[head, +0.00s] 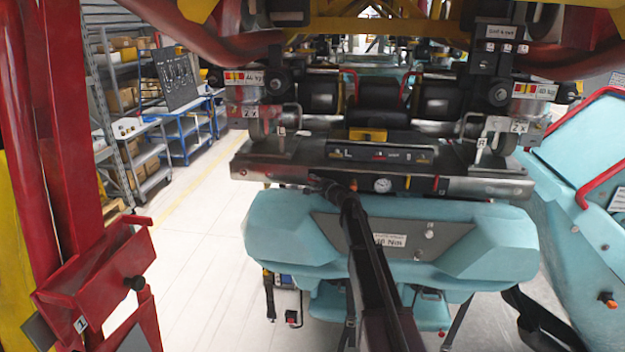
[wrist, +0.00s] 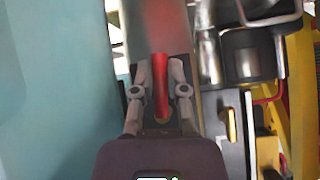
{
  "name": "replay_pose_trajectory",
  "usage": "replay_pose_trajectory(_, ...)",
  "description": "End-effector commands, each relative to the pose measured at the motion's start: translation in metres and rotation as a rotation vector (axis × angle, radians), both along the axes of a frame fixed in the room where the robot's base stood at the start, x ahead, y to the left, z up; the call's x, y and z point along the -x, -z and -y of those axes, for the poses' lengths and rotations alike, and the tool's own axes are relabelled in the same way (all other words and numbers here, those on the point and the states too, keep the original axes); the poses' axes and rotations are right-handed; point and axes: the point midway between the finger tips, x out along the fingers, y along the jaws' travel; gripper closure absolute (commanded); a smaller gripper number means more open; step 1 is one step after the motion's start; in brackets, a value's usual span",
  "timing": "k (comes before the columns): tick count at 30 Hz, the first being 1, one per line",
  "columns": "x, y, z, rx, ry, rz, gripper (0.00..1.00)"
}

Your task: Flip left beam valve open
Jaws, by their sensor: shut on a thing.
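The left beam valve shows in the wrist view as a red lever (wrist: 160,85), lying lengthwise between the two grey fingers of my gripper (wrist: 160,92). The fingers are shut on it, one on each side. In the head view my dark arm rises from the bottom to the front of the metal beam (head: 480,186), with my gripper (head: 322,184) at its left part. The arm and gripper hide the lever's spot there. A round gauge (head: 382,185) sits just right of my gripper on the beam's front.
A teal seat body (head: 290,235) hangs directly below the beam. A black panel with a yellow part (head: 367,135) stands above it. A red post (head: 60,150) is at the left and another teal body (head: 590,170) at the right. Open floor (head: 190,235) lies at left.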

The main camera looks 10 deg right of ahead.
Motion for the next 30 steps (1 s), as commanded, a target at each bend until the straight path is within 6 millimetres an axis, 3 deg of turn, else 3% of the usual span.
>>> replay_pose_trajectory(9,-0.0003,0.0025,-0.0005,0.119,0.000,-0.038,1.00)
replay_pose_trajectory(20,-0.0002,0.0045,-0.0004,0.133,0.001,-0.043,1.00)
replay_pose_trajectory(21,-0.0002,0.0046,-0.0004,0.133,0.001,-0.043,0.76)
replay_pose_trajectory(24,-0.0002,0.0045,-0.0004,0.133,0.000,-0.043,0.47)
replay_pose_trajectory(30,-0.0001,0.0044,-0.0006,0.132,0.000,-0.043,0.47)
